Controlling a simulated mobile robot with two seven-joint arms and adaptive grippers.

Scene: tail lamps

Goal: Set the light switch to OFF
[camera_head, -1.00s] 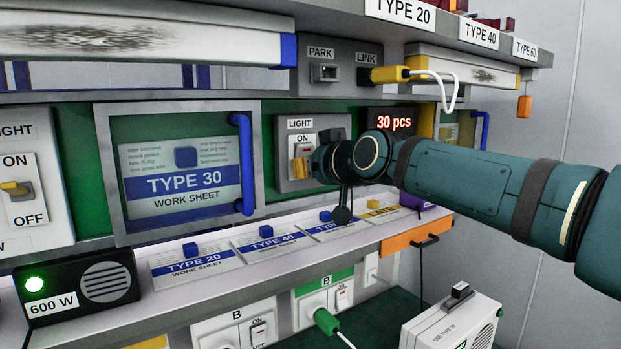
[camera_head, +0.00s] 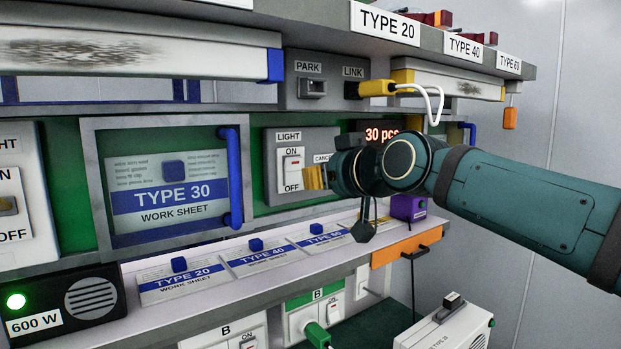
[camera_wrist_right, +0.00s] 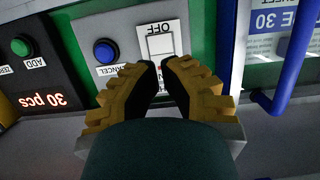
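The white light switch (camera_head: 291,171) sits on a grey panel under a LIGHT label, with ON above it and OFF below. It also shows, upside down, in the right wrist view (camera_wrist_right: 161,42), where the OFF label is at the top. I cannot tell which way its rocker is tipped. My right gripper (camera_head: 313,178), with yellow fingers, is just right of the switch's lower part in the head view. In the right wrist view its fingertips (camera_wrist_right: 161,64) are close together, with nothing seen between them, just short of the switch. My left gripper is out of view.
A blue CANCEL button (camera_wrist_right: 105,51) and a green ADD button (camera_wrist_right: 20,47) are beside the switch. The TYPE 30 frame with its blue handle (camera_head: 233,178) stands left of it. A shelf (camera_head: 150,262) with work sheets runs below. Another light switch panel (camera_head: 17,200) is at far left.

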